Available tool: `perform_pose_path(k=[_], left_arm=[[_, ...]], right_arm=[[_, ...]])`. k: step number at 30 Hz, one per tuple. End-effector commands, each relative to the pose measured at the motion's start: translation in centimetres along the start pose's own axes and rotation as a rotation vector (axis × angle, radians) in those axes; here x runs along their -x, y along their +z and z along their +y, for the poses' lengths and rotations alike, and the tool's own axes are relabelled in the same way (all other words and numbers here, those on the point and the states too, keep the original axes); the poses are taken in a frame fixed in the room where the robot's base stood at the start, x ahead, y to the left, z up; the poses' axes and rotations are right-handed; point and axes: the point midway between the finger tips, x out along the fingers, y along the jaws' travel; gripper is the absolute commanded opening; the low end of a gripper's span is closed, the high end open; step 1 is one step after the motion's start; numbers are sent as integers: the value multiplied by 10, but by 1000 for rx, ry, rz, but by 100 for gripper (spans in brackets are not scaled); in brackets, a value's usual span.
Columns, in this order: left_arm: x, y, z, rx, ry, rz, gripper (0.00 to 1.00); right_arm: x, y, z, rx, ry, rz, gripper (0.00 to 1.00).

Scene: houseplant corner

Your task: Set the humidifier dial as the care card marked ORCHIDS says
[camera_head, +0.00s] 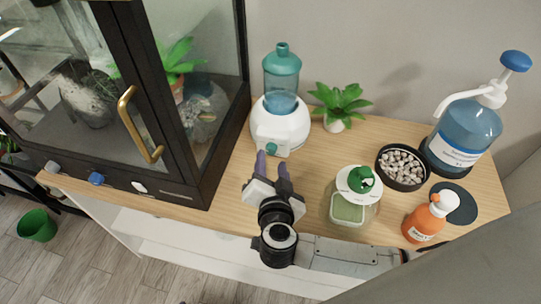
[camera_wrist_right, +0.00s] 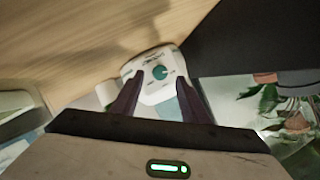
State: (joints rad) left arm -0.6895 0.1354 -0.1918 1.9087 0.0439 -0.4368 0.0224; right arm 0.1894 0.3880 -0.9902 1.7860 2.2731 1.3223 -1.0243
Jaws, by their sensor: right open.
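The humidifier (camera_head: 281,126) is a white rounded base with a teal tank on top, standing beside the glass cabinet. Its teal dial (camera_head: 271,148) is on the front, and it also shows in the right wrist view (camera_wrist_right: 159,72) with small dark marks around it, too small to read. My right gripper (camera_head: 272,165) is open and empty, its dark purple fingers pointing at the dial from in front. In the wrist view the fingers (camera_wrist_right: 157,98) lie either side below the dial, apparently not touching it. No care card marked ORCHIDS can be made out. My left gripper is out of view.
A glass cabinet (camera_head: 178,178) with a brass handle (camera_head: 137,125) stands left. A small potted plant (camera_head: 340,104) is behind. A bowl of pebbles (camera_head: 402,168), a green-topped jar (camera_head: 350,207), an orange spray bottle (camera_head: 427,219) and a blue pump bottle (camera_head: 464,135) stand right.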

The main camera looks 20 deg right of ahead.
Motion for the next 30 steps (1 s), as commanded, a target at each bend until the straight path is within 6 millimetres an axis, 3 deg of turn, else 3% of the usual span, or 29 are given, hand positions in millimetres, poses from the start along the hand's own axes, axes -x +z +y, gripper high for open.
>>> perform_pose_path(k=[7,18,25,30], left_arm=[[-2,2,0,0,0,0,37],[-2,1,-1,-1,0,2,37],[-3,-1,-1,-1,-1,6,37],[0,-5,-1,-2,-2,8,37]], right_arm=[[-32,0,0,1,-1,1,41],[-38,0,0,-1,-1,-1,41],[-38,0,0,-1,-1,-1,2],[-37,-1,-1,-21,-8,0,0]])
